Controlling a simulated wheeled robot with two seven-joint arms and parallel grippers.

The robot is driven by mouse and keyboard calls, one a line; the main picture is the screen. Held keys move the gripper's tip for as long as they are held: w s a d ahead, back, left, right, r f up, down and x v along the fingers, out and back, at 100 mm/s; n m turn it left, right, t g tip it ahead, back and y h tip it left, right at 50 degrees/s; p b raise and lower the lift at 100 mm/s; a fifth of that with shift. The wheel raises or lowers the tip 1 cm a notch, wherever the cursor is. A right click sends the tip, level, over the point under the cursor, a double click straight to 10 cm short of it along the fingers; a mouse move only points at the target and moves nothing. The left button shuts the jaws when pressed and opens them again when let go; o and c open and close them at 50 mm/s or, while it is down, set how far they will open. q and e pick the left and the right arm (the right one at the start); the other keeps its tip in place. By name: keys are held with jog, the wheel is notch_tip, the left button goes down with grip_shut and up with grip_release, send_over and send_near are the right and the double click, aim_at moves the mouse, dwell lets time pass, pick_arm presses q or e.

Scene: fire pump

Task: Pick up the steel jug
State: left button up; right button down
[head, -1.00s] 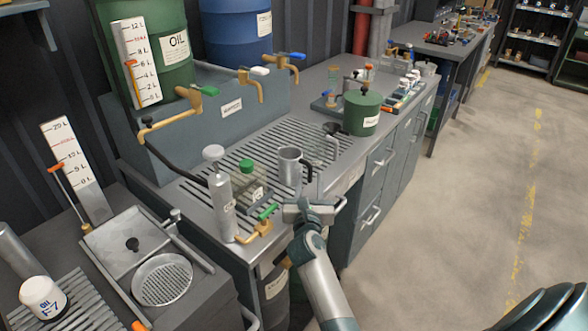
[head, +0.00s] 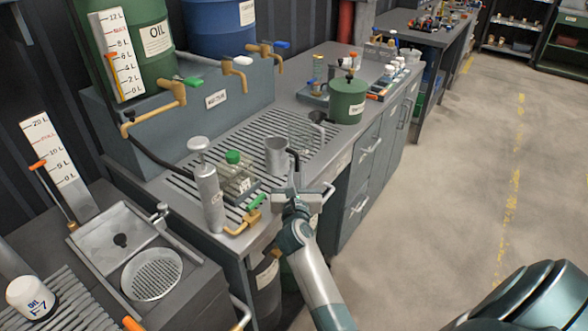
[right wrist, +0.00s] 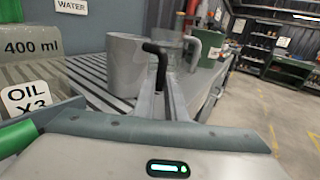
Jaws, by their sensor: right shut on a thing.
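The steel jug (head: 277,157) is a plain grey cylinder with a black handle on its right. It stands upright on the slatted grey drain top of the bench. In the right wrist view the jug (right wrist: 124,66) is just left of the fingers, with its black handle (right wrist: 156,58) in front of them. My right gripper (head: 293,183) comes from the front of the bench and is shut on the handle; in the right wrist view its fingertips (right wrist: 164,80) partly hide the handle's lower part. My left gripper is not in view.
Left of the jug are a green-capped clear container (head: 235,175) and a grey pump cylinder (head: 208,195). A green lidded can (head: 347,99) and a clear handled vessel (head: 318,130) stand to the right. Brass taps (head: 236,70) overhang the back.

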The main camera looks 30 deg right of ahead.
aim_at(297, 156)
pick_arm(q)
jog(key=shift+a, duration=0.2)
pick_arm(e)
jog(key=shift+r, duration=0.25)
jog(key=shift+r, duration=1.8)
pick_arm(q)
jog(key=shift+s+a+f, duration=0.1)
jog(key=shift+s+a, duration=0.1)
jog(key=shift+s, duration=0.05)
pick_arm(e)
jog(key=s+d+r, duration=0.4)
jog(key=s+r, duration=0.3)
jog(key=s, duration=0.3)
jog(key=shift+s+d, duration=0.3)
jog(key=shift+d, duration=0.1)
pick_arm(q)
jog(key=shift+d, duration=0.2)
